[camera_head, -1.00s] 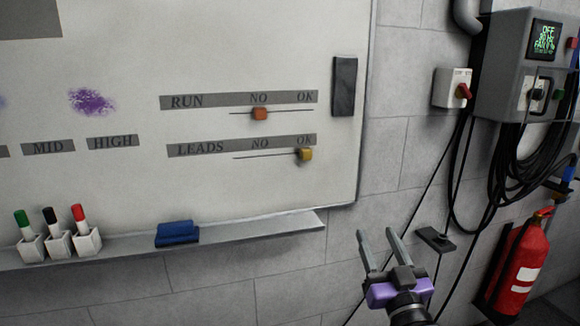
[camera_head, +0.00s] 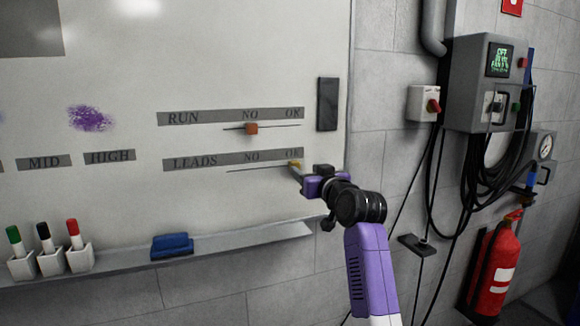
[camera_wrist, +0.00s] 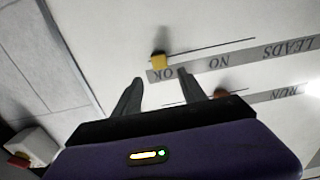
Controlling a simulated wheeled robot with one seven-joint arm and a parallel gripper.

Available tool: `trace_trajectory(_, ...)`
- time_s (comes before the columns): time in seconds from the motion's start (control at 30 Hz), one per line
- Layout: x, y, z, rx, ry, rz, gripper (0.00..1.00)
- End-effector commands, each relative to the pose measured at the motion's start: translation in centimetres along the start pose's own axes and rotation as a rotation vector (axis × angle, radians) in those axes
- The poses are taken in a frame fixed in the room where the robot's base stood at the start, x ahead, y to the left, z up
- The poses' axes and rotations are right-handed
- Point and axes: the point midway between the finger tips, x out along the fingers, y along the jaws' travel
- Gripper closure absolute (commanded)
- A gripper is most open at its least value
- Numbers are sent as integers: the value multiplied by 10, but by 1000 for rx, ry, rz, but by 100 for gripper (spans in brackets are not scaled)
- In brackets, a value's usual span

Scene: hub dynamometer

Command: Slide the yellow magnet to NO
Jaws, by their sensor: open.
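The yellow magnet (camera_head: 295,164) is on the LEADS line (camera_head: 258,169) under OK, at its right end. My gripper (camera_head: 298,172) is at the whiteboard just by the magnet and partly hides it. In the wrist view the yellow magnet (camera_wrist: 159,61) shows beyond the open, empty fingers (camera_wrist: 158,88), roughly between their lines. I cannot tell whether a finger touches it. The NO label (camera_head: 251,155) of the LEADS row is to the left of the magnet. The orange magnet (camera_head: 251,128) sits on the RUN line under NO.
The marker tray (camera_head: 215,257) below holds a blue eraser (camera_head: 172,245) and several marker cups. A black bar (camera_head: 327,104) is on the board's right edge. A control box (camera_head: 487,85) with cables and a fire extinguisher (camera_head: 494,268) are at the right. The LEADS line left of the magnet is clear.

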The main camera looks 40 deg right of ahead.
Motion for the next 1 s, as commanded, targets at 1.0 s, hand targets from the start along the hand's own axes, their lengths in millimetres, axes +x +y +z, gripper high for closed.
trace_trajectory(1.0,75,-1,0,-2,3,0,51)
